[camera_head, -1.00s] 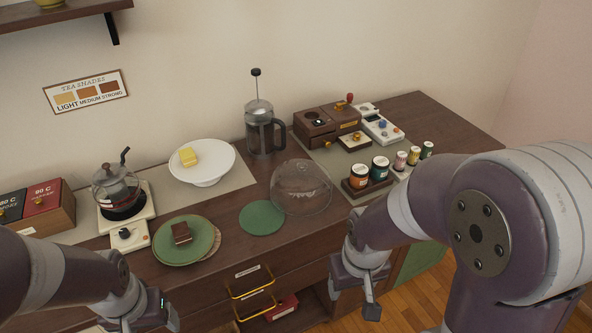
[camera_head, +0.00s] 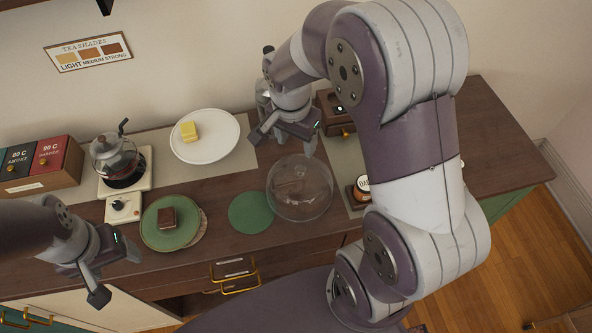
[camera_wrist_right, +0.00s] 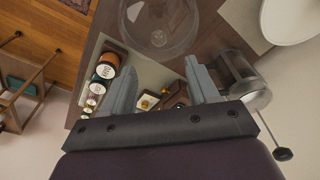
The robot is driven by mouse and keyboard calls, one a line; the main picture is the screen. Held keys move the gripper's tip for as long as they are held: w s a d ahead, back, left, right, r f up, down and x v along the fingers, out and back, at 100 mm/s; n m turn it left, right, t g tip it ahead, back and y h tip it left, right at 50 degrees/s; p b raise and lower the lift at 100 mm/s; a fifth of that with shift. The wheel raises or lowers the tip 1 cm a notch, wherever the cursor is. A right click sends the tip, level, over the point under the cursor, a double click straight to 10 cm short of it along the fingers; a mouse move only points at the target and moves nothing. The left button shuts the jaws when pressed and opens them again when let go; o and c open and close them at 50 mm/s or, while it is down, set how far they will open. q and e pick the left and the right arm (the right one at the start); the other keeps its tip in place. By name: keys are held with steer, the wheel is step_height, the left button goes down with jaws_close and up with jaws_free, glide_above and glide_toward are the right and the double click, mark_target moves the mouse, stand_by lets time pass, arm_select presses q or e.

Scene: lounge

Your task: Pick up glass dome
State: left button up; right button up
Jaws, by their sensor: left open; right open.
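The clear glass dome (camera_head: 299,190) stands on the dark wooden counter, right of a round green mat (camera_head: 252,212). In the right wrist view the dome (camera_wrist_right: 160,22) shows at the top, beyond the fingertips. My right gripper (camera_head: 283,140) is open and empty, above the counter just behind the dome, apart from it. Its two fingers (camera_wrist_right: 160,78) show spread in the right wrist view. My left gripper (camera_head: 115,277) is open and empty at the counter's front left, far from the dome.
A white plate (camera_head: 205,148) with a yellow block stands left of my right gripper. The French press (camera_wrist_right: 240,75) is close beside my right gripper. Jars (camera_wrist_right: 103,75) stand right of the dome. A green plate (camera_head: 160,238) with a brown block lies further left.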

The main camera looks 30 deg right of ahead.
mark_target(300, 170)
steer(key=f, duration=0.2)
steer(key=d+f, duration=0.1)
steer(key=f, duration=0.2)
steer(key=f+p, duration=0.1)
steer(key=f, duration=0.1)
steer(key=shift+w+d+f, duration=0.2)
steer(key=shift+w+f, duration=0.2)
steer(key=f, duration=0.2)
steer(key=f+p, duration=0.1)
steer(key=shift+s+a+f, duration=0.2)
steer(key=shift+f, duration=0.15)
steer(key=shift+w+d+f, duration=0.2)
steer(key=shift+f, duration=0.05)
steer(key=c, duration=0.7)
arm_select(q)
step_height(300, 170, up, 2)
steer(key=shift+r, duration=0.1)
arm_select(e)
steer(key=shift+a+r, duration=0.1)
jaws_close()
